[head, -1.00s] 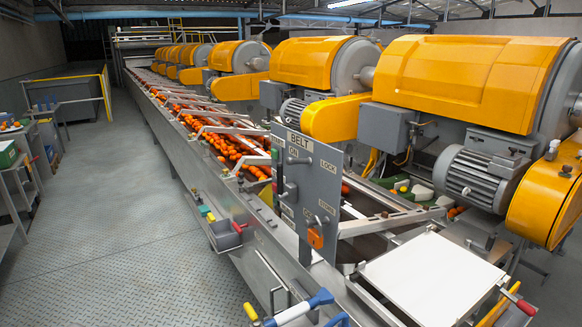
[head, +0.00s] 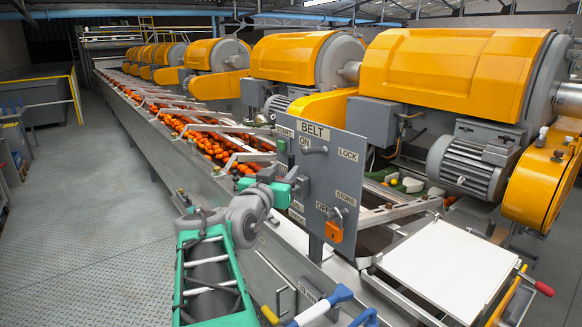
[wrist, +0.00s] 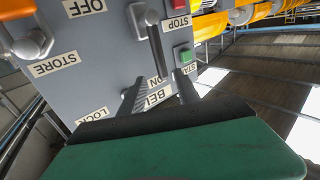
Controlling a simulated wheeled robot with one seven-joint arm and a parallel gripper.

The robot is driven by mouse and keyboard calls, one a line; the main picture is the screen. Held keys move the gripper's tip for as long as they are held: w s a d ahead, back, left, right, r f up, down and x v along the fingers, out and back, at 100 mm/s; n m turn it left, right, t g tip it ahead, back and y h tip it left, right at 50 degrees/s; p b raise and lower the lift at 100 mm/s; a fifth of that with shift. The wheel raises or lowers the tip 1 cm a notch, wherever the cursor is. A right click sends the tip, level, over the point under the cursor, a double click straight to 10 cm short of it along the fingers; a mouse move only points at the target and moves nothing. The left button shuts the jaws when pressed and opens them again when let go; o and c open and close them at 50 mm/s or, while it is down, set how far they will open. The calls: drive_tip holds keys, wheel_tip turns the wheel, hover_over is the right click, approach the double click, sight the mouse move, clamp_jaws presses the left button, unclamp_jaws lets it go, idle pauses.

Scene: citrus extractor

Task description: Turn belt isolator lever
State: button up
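The grey belt isolator panel (head: 345,175) stands upright beside the conveyor, with BELT, ON, OFF, LOCK and STORE labels. In the wrist view the panel (wrist: 95,60) appears upside down. The isolator lever (wrist: 156,45) has a grey pivot and a dark bar pointing toward the ON label. My gripper (head: 300,184) is at the panel's left part and hides some of the lever in the head view. In the wrist view my gripper (wrist: 160,80) has its two dark fingers apart, one either side of the lever's end. Contact cannot be made out.
A green START button (wrist: 185,55) and red STOP button (wrist: 180,4) are close to the fingers. The conveyor (head: 150,118) carries oranges behind the panel. A white board (head: 440,272) lies at right.

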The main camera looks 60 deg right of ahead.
sight(290, 163)
drive_tip(key=d, duration=0.2)
drive_tip(key=d+p, duration=0.1)
drive_tip(key=d, duration=0.1)
drive_tip(key=w+d+p, duration=0.1)
drive_tip(key=d, duration=0.2)
drive_tip(key=shift+c, duration=0.6)
drive_tip(key=shift+w, duration=0.1)
clamp_jaws()
idle(0.5)
